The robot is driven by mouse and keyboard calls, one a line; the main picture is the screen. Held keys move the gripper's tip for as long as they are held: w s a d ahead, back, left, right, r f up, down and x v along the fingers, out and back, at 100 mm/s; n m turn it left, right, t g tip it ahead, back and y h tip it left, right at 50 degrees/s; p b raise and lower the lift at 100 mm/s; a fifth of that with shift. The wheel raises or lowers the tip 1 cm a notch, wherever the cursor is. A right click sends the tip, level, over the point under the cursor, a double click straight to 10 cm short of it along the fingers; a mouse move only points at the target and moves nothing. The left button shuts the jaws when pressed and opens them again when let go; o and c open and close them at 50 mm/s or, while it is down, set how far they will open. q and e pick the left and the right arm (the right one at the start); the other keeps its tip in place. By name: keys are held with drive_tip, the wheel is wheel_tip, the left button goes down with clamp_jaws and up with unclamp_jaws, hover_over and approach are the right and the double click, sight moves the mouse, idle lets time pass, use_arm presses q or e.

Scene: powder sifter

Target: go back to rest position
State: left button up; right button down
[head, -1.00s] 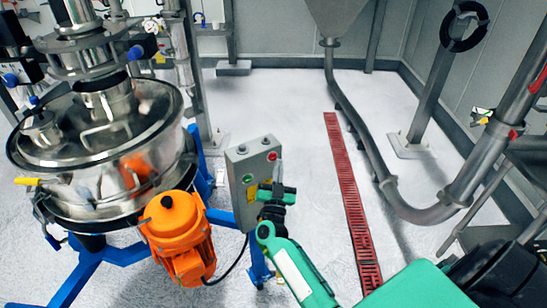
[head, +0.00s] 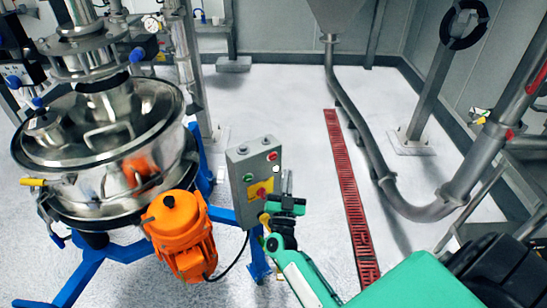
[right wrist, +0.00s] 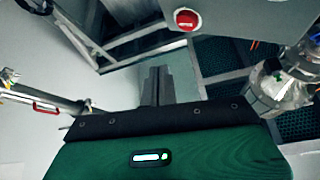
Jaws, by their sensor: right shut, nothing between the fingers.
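My right gripper (head: 288,183) is beside the right edge of the grey control box (head: 252,175) in the head view, with its fingers pointing up. Its fingers (right wrist: 157,86) are together and empty in the right wrist view. The box carries a red button, a green button and a red knob on a yellow plate. In the right wrist view a red button (right wrist: 187,19) shows beyond the fingers, apart from them. My left gripper does not show in the head view.
The steel sifter (head: 100,150) stands at left on a blue frame (head: 85,270), with an orange motor (head: 180,235) close to my right arm. A bent grey pipe (head: 372,150) and a red floor grate (head: 347,190) lie to the right. Open floor (head: 280,110) lies behind the box.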

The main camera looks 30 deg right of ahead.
idle(0.4)
drive_tip(key=s+a+f+n+y, duration=0.1)
drive_tip(key=a+f+n+y, duration=0.25)
drive_tip(key=f, duration=0.45)
drive_tip(key=a+f+n+g+y, duration=0.1)
drive_tip(key=a+f+n+y, duration=0.1)
drive_tip(key=f+y, duration=0.35)
drive_tip(key=s+a+f+n+y, duration=0.1)
drive_tip(key=a+f+n+y, duration=0.15)
drive_tip(key=f, duration=0.65)
drive_tip(key=s+a+f+n+g+y, duration=0.1)
drive_tip(key=s+a+f+g, duration=0.15)
drive_tip(key=s+f, duration=0.4)
drive_tip(key=s+a+f+n+g+y, duration=0.1)
drive_tip(key=s+f+n+g+y, duration=0.15)
drive_tip(key=f, duration=0.75)
drive_tip(key=s+f+g, duration=0.5)
drive_tip(key=s+f, duration=0.7)
drive_tip(key=s, duration=0.3)
drive_tip(key=s+d+f+g, duration=0.1)
drive_tip(key=s+f+g, duration=0.2)
drive_tip(key=s, duration=0.8)
drive_tip(key=s+d+f+n+g, duration=0.1)
drive_tip(key=s+f+g, duration=0.2)
drive_tip(key=s, duration=0.9)
wheel_tip(320, 180, down, 2)
drive_tip(key=shift+d+f+g+h, duration=0.15)
drive_tip(key=shift+d+g+h, duration=0.05)
drive_tip(key=shift+g+h, duration=0.2)
